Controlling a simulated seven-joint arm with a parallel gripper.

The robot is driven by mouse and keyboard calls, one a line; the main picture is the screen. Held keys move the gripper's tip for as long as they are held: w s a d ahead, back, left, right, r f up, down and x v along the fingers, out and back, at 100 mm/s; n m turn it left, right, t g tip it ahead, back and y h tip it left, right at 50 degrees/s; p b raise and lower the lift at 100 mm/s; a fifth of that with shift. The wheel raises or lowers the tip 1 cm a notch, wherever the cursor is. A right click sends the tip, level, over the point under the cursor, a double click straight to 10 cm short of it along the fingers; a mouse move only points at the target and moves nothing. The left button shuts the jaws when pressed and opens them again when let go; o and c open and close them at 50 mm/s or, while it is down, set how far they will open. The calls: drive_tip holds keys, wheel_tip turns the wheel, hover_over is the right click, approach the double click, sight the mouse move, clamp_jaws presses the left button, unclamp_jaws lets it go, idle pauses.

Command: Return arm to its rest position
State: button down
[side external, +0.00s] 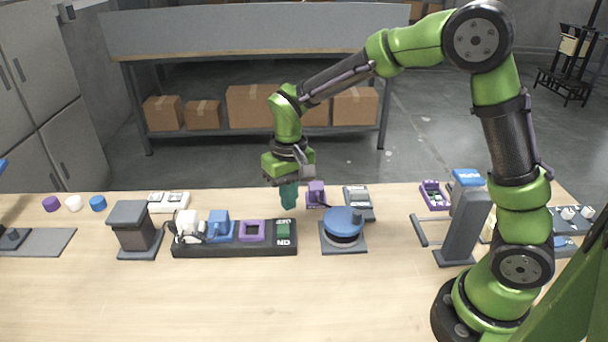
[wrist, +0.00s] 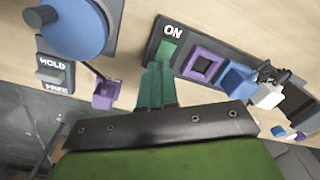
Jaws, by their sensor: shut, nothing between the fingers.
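My gripper (side external: 289,196) is shut and empty, with its teal fingers pointing down above the back part of the wooden table. In the wrist view my gripper (wrist: 156,90) shows its two fingers pressed together, their tips close in the picture to the green switch marked ON. The green switch (side external: 283,229) sits at the right end of a black strip (side external: 215,250). My arm reaches from the right side of the table, raised and bent over it. Whether the fingertips touch anything cannot be told.
The strip also holds a purple square socket (side external: 251,231), a blue plug (side external: 218,225) and a white plug (side external: 188,224). A blue round knob (side external: 343,222), purple plug (side external: 316,193) and grey HOLD switch (side external: 358,200) stand right of my gripper. A grey column (side external: 134,228) stands left. The table's front is clear.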

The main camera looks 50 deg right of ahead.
drive_tip(key=s+d+r+t, duration=0.2)
drive_tip(key=s+r+t, duration=0.1)
drive_tip(key=s+r, duration=0.3)
drive_tip(key=s+d+r+m+t+y, duration=0.1)
drive_tip(key=s+d+r+t, duration=0.1)
drive_tip(key=s+r+t, duration=0.2)
drive_tip(key=s+r, duration=0.3)
drive_tip(key=s, duration=0.4)
drive_tip(key=shift+r+y, duration=0.25)
drive_tip(key=shift+y, duration=0.05)
